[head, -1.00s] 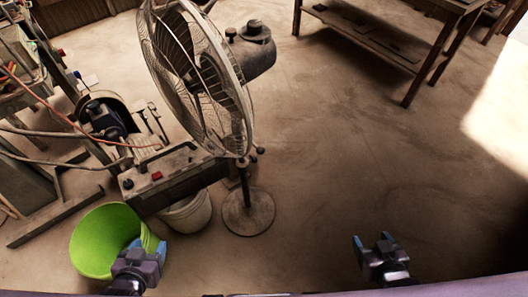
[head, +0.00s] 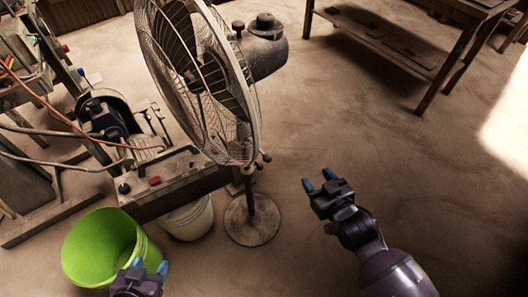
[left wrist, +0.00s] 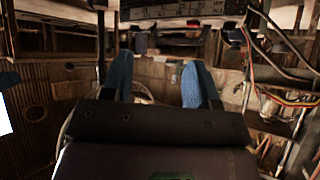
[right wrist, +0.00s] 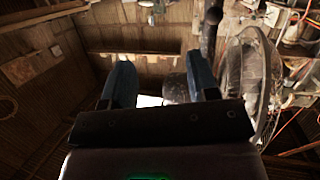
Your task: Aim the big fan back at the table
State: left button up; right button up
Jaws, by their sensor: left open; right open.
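The big fan (head: 200,85) stands on a round base (head: 252,218) in the middle of the head view. Its wire cage faces left toward the machine, and its motor housing (head: 264,52) is on the right. My right gripper (head: 318,184) is open and empty, to the right of the fan's pole and apart from it. In the right wrist view the fan cage (right wrist: 250,85) shows beyond the right finger. My left gripper (head: 148,267) is open and empty at the bottom, by the green bucket. The table the task names cannot be told for certain.
A green bucket (head: 75,250) and a white bucket (head: 190,219) stand left of the fan base. A machine with a control box (head: 165,182) and hoses is at left. A wooden table (head: 455,60) stands at the back right. The floor right of the fan is clear.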

aim_at(264, 153)
jog(key=w+a+f+y+b, duration=0.1)
jog(key=w+a+y, duration=0.1)
jog(key=w+a, duration=0.1)
jog(key=w+a+f+y, duration=0.1)
jog(key=w+a+y, duration=0.1)
jog(key=a, duration=0.3)
jog(key=w+a+f+y+b, duration=0.1)
jog(key=w+a, duration=0.3)
jog(key=a, duration=0.1)
jog(key=shift+w+a+y+b, duration=0.1)
jog(key=shift+w+y+b, duration=0.05)
jog(key=shift+y+b, duration=0.25)
pick_arm(q)
jog(key=shift+w+a+f, duration=0.1)
jog(key=shift+w+f, duration=0.1)
jog(key=shift+f, duration=0.25)
jog(key=shift+w+a+f, duration=0.1)
jog(key=shift+w+f, duration=0.1)
jog(key=shift+f, duration=0.25)
pick_arm(e)
jog(key=shift+w+a, duration=0.4)
jog(key=shift+w, duration=0.05)
jog(key=shift+r, duration=0.1)
pick_arm(q)
jog(key=shift+d, duration=0.2)
pick_arm(e)
grip_shut()
